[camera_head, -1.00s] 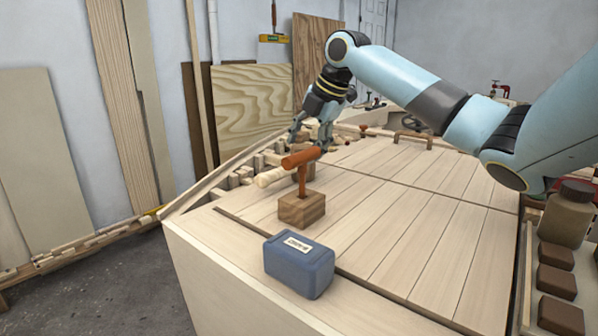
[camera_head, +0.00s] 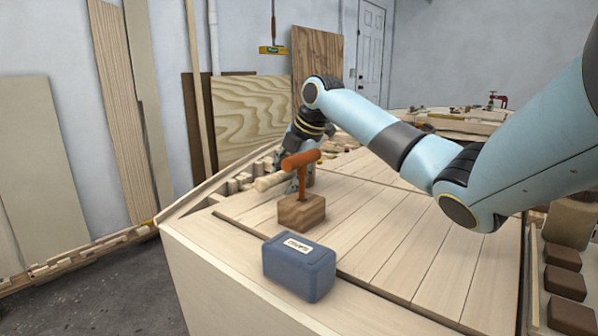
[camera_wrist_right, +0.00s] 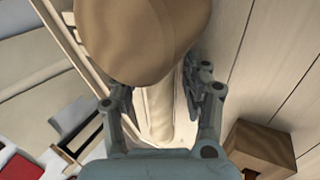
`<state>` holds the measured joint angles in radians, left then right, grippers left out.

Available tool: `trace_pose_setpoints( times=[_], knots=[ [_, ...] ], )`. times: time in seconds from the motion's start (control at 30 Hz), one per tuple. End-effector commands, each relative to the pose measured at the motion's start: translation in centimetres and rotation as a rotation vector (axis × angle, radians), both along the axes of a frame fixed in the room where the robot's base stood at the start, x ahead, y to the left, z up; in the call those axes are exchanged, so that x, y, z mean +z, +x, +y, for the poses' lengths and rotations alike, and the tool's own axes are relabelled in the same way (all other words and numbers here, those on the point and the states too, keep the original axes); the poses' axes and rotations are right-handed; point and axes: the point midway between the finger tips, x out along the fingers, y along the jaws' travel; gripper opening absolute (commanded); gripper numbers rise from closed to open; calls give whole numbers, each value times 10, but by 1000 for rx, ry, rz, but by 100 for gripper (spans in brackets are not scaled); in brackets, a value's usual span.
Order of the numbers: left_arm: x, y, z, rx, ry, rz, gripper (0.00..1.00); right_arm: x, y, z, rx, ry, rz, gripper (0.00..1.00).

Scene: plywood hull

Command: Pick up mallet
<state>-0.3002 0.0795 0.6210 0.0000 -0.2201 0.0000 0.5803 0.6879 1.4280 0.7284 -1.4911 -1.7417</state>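The mallet looks like the pale wooden piece (camera_head: 268,182) lying low on the deck. In the right wrist view, its large tan rounded head (camera_wrist_right: 140,40) fills the top, with a pale handle (camera_wrist_right: 165,115) below. My right gripper (camera_head: 299,181) is down at the mallet's right end, partly hidden. In the wrist view its fingers (camera_wrist_right: 160,95) stand either side of the handle and look open; contact is unclear. An orange T-shaped piece (camera_head: 303,185) stands upright at a wooden block (camera_head: 301,212), in front of the gripper. My left gripper is not in view.
A blue labelled box (camera_head: 299,268) sits at the deck's near corner. Small wooden pieces line the deck's left edge (camera_head: 238,182). Several brown blocks (camera_head: 566,283) lie at the right. The planked deck (camera_head: 400,230) is clear in the middle.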

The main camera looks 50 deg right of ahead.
Motion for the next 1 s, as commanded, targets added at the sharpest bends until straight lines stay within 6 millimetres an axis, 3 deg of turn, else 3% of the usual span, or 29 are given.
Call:
trace_pose_setpoints(
  times=[0.07,0.33,1.0],
  knots=[
    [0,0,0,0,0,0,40,0,0,0,0,0,0,35],
    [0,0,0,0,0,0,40,0,0,0,0,0,0,0],
    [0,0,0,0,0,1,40,1,0,0,0,0,-1,0]
  ],
)
